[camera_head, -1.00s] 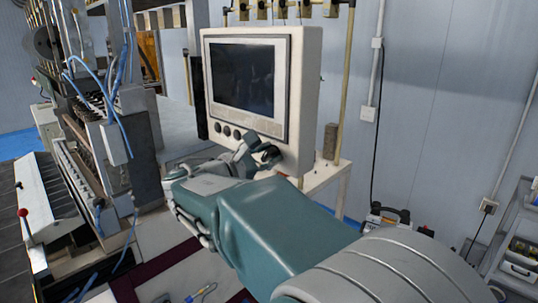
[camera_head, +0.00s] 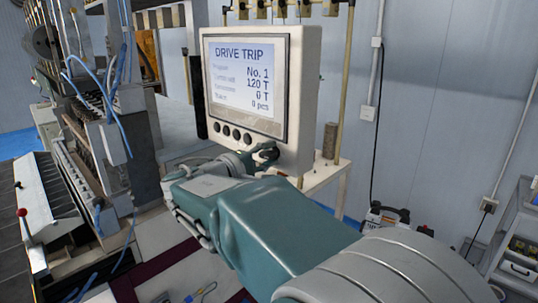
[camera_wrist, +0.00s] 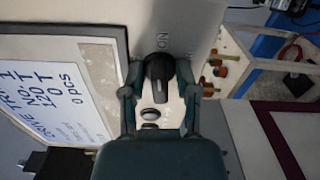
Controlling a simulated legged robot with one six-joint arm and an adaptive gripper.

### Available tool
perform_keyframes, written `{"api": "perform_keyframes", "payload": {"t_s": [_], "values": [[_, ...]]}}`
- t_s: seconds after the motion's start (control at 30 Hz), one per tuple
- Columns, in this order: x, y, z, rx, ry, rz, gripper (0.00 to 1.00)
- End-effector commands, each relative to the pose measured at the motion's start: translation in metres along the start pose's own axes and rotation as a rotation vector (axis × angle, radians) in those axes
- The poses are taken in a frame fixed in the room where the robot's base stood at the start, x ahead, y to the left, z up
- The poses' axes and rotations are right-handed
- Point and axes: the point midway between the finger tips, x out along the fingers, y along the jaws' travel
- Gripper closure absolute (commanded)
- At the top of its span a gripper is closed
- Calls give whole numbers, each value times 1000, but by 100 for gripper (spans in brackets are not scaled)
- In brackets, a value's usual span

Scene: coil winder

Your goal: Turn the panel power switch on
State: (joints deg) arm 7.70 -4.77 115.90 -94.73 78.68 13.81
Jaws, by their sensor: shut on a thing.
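The panel (camera_head: 303,95) is a pale box with a lit screen (camera_head: 243,80) that reads "DRIVE TRIP", with "No. 1" and "120 T" below. The power switch is a black rotary knob; it shows in the wrist view (camera_wrist: 158,82) beside printed "ON" lettering. My gripper (camera_head: 264,155) is at the panel's lower right corner. In the wrist view, the fingers of my gripper (camera_wrist: 159,76) are on both sides of the knob, shut on it. My gripper hides part of the knob in the head view.
Round dark buttons (camera_head: 230,132) sit in a row under the screen. A winding machine (camera_head: 110,140) with blue hoses stands at the left. A pale stand (camera_head: 325,176) is under the panel. A grey shelf cart (camera_head: 515,245) is at the right.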

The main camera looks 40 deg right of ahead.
Motion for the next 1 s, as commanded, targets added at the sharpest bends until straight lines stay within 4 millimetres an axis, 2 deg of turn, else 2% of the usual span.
{"api": "perform_keyframes", "payload": {"t_s": [0.37,0.87,0.9,1.0], "values": [[-1,-6,0,131,-2,-9,100],[-2,-6,0,146,-2,-9,100],[-2,-6,0,146,-2,-9,47],[-2,-6,0,147,-2,-8,47]]}}
